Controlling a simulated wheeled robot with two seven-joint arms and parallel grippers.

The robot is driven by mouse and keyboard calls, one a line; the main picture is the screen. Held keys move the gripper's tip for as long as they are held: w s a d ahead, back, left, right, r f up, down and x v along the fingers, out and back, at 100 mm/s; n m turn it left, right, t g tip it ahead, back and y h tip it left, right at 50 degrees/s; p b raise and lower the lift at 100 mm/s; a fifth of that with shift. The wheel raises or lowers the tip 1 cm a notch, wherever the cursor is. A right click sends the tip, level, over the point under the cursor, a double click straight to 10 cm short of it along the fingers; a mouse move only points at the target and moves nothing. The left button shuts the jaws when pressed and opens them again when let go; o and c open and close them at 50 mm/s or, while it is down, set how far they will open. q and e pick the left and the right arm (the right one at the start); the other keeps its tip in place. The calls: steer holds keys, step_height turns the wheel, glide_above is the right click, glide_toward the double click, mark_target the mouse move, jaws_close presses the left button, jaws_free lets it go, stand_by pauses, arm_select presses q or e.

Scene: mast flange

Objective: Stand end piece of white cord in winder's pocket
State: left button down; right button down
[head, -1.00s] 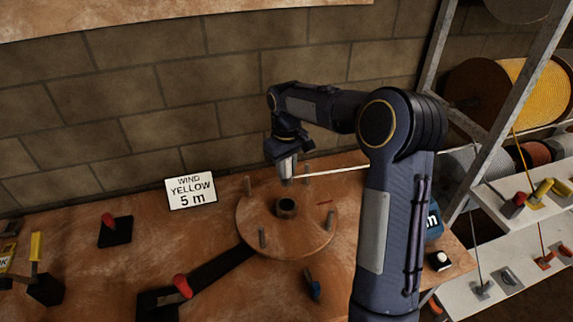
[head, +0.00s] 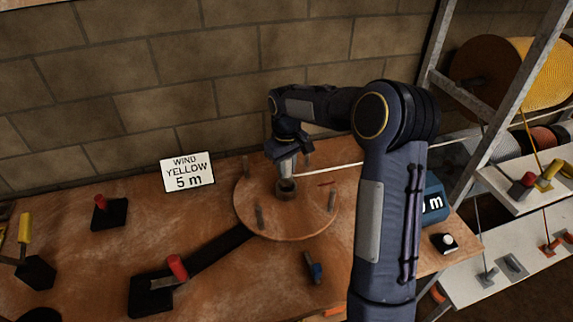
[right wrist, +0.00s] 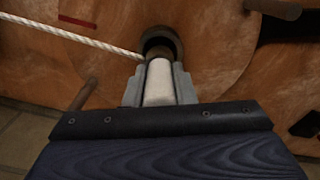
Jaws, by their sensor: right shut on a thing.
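My right gripper (head: 286,174) points down at the middle of the round wooden winder (head: 255,222). It is shut on the white end piece (right wrist: 158,84), a pale cylinder between its fingers in the right wrist view. The white cord (head: 335,168) runs from the end piece off to the right, toward the rack. The winder's pocket (head: 286,193) is a dark round socket at the disc's centre; it also shows in the right wrist view (right wrist: 161,36). The end piece's lower end is at the pocket's mouth; I cannot tell how far inside it is. My left gripper is out of view.
Several upright pegs (head: 259,218) stand around the winder. A red-handled crank (head: 177,268) reaches to the lower left. A sign (head: 188,172) reading "WIND YELLOW 5 m" stands by the brick wall. A rack of spools (head: 520,75) and a cord shelf (head: 525,186) stand at the right.

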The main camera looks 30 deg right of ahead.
steer(key=shift+f+b, duration=0.9)
steer(key=shift+f, duration=0.75)
steer(key=c, duration=1.1)
jaws_free()
step_height(320, 180, up, 7)
steer(key=shift+r, duration=0.4)
